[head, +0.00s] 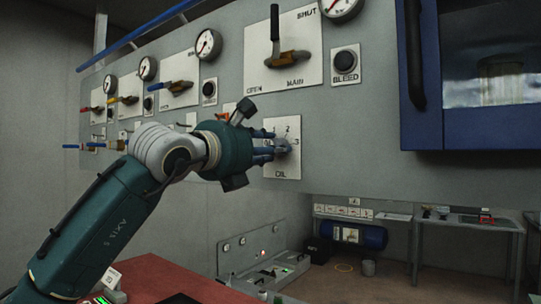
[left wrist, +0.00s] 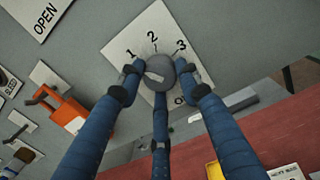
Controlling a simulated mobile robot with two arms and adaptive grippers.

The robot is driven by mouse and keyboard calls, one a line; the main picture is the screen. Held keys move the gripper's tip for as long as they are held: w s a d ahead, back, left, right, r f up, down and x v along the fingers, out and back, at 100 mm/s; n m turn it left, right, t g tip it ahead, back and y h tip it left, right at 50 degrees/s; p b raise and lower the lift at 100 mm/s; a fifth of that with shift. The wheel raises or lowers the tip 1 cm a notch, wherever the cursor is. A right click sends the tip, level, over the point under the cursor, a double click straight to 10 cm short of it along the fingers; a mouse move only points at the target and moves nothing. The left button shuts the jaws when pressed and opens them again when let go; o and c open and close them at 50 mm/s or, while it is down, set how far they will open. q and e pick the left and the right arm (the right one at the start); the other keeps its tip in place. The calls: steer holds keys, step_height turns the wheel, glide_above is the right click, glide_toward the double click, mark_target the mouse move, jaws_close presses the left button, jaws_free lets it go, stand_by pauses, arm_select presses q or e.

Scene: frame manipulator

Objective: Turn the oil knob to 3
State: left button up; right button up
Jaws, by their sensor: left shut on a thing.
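The oil knob (left wrist: 160,72) is a round grey knob on a white plate (head: 284,127) marked 1, 2, 3 and OIL, fixed to the grey panel. My left gripper (head: 272,151) reaches the plate from the left, and its blue fingers are shut around the knob. The left wrist view shows two fingers (left wrist: 160,80) at the knob's sides and a third below it. A small light mark shows on the knob's face, but I cannot tell which number the knob points to. In the head view the fingers partly hide the knob. My right gripper is not in view.
The main valve lever (head: 275,40) and bleed knob (head: 346,62) are above the oil plate. A blue-framed window box (head: 425,132) juts out at the right. An orange part (left wrist: 67,112) is left of the plate. A red surface (head: 165,279) lies below.

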arm_select(q)
steer(key=m+p, duration=0.1)
steer(key=m, duration=1)
steer(key=m+g+h+p, duration=0.1)
steer(key=m+p, duration=0.1)
steer(key=m, duration=0.9)
steer(key=shift+w+a+f, duration=0.1)
steer(key=shift+f, duration=0.05)
stand_by(0.3)
steer(key=o, duration=1.2)
steer(key=shift+c, duration=0.2)
steer(key=shift+a, duration=0.1)
steer(key=v, duration=1.2)
